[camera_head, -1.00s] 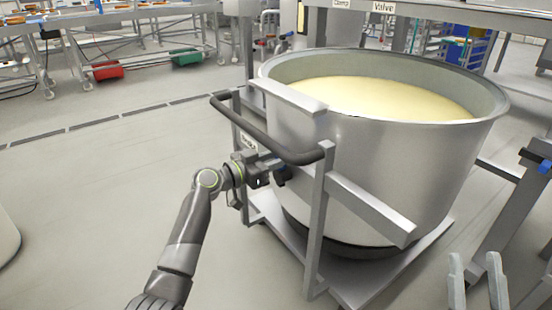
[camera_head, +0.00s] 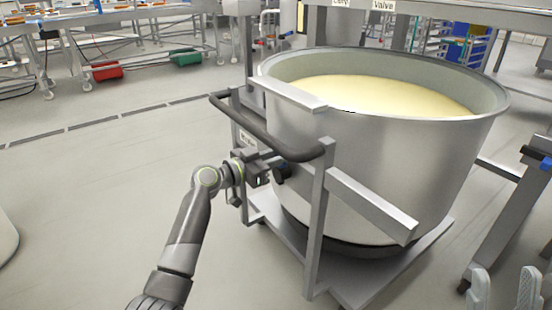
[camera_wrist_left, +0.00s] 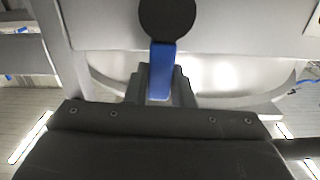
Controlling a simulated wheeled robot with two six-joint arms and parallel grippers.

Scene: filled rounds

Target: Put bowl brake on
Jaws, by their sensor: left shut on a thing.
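The large steel bowl (camera_head: 400,165), filled with pale yellow dough or batter, stands on a wheeled steel frame (camera_head: 315,225) with a dark push bar (camera_head: 265,130). On the frame, below the bar, is a round black knob (camera_head: 281,172). In the left wrist view, a blue lever (camera_wrist_left: 161,58) hangs from a round black hub (camera_wrist_left: 167,18). My left gripper (camera_wrist_left: 161,88) is shut on the blue lever; it also shows in the head view (camera_head: 268,170), beside the knob. My right gripper (camera_head: 504,272) is open and empty at the lower right, apart from the bowl.
A small label (camera_head: 247,140), partly hidden, is on the frame above my left gripper. A steel stand with a blue part (camera_head: 545,164) is at the right.

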